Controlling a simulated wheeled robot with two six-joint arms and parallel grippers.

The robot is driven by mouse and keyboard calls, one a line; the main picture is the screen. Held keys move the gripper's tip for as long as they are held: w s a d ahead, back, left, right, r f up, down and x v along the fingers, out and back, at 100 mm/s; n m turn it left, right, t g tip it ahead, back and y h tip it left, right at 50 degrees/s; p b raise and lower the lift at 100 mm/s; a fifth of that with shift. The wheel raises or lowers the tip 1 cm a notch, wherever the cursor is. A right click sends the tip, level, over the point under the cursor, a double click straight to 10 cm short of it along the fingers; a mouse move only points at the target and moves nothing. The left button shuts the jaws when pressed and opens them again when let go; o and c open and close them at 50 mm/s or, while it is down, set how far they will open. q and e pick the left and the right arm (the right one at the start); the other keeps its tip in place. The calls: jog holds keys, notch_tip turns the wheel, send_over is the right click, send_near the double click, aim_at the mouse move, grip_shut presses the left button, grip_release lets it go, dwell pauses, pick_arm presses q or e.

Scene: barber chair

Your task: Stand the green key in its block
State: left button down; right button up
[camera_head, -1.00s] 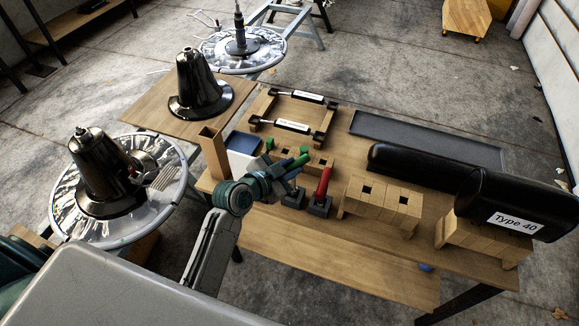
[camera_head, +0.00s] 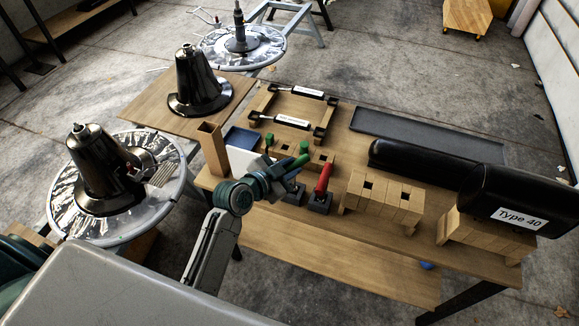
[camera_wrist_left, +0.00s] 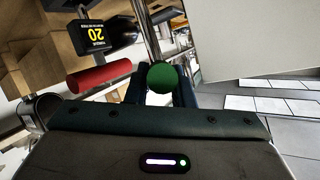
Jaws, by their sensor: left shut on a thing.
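My left gripper (camera_head: 284,171) is shut on the green key (camera_head: 301,161), whose green handle sticks out tilted up and to the right. In the left wrist view the green key's round end (camera_wrist_left: 163,76) shows between the fingers. A small dark block (camera_head: 294,194) lies just below the gripper, partly hidden by it; I cannot tell whether the key's lower end touches it. The red key (camera_head: 323,178) stands in the dark block (camera_head: 319,203) beside it, to the right. My right gripper is not in view.
A wooden block with square holes (camera_head: 381,197) stands right of the red key. A black cushion labelled Type 40 (camera_head: 520,200) lies at the right.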

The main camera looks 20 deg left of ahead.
pick_arm(q)
jog(key=shift+f+b, duration=0.4)
jog(key=shift+f, duration=0.15)
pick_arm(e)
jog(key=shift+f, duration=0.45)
pick_arm(q)
jog(key=c, duration=1.2)
grip_release()
jog(key=shift+o, duration=0.2)
jog(key=shift+v, duration=1.2)
jog(key=b+v, duration=0.1)
jog(key=v, duration=0.7)
jog(key=shift+s+b, duration=0.25)
jog(key=shift+b, duration=0.05)
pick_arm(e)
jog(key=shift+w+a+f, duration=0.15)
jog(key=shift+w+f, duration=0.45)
